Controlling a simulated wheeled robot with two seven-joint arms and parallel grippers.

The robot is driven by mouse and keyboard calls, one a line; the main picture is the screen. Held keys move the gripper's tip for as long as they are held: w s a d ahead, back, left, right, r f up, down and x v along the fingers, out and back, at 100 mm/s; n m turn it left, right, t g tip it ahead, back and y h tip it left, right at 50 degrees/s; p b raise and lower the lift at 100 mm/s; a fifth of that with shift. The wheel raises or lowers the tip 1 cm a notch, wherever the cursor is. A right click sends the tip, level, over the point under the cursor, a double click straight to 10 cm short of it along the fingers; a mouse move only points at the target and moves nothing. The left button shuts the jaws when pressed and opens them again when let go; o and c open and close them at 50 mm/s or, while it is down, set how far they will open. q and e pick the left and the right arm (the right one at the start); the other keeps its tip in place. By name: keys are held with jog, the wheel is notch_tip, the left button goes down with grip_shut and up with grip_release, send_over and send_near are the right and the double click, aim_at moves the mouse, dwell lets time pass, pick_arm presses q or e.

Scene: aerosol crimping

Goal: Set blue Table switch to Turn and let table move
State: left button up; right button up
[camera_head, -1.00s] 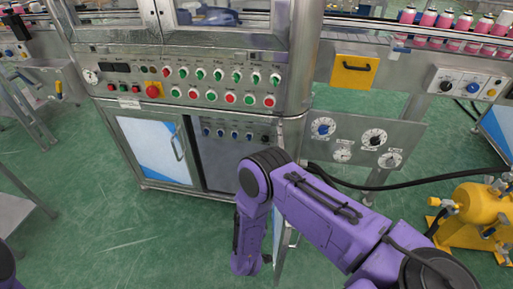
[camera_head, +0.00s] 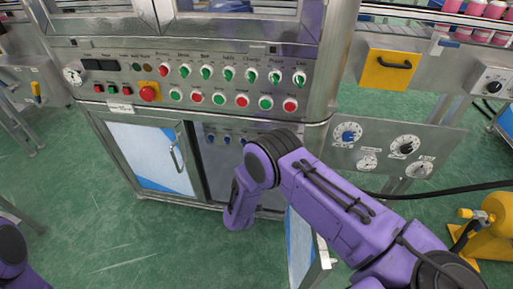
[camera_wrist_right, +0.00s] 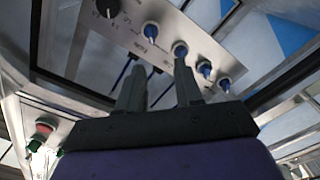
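A lower control panel with a row of small blue switches (camera_head: 227,139) sits under the machine's main button panel. My purple right arm covers the right part of that row. The right wrist view shows the same kind of panel tilted, with several blue switches (camera_wrist_right: 180,48) and one black knob (camera_wrist_right: 108,8). Their labels are too blurred to tell which one is Table. My right gripper (camera_wrist_right: 158,68) is open and empty, its fingers pointing toward the panel; contact cannot be told. In the head view its fingers are hidden. My left gripper is out of view.
Above is the main panel with green and red buttons and a red emergency stop (camera_head: 149,92). A dial plate (camera_head: 385,150) stands to the right, with a black hose below it. A yellow tank (camera_head: 492,238) is at the lower right. Green floor is clear at the left.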

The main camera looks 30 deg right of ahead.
jog(key=s+d+b+x, duration=0.1)
jog(key=x, duration=0.8)
jog(key=shift+w+d, duration=0.2)
jog(key=shift+d, duration=0.2)
grip_shut()
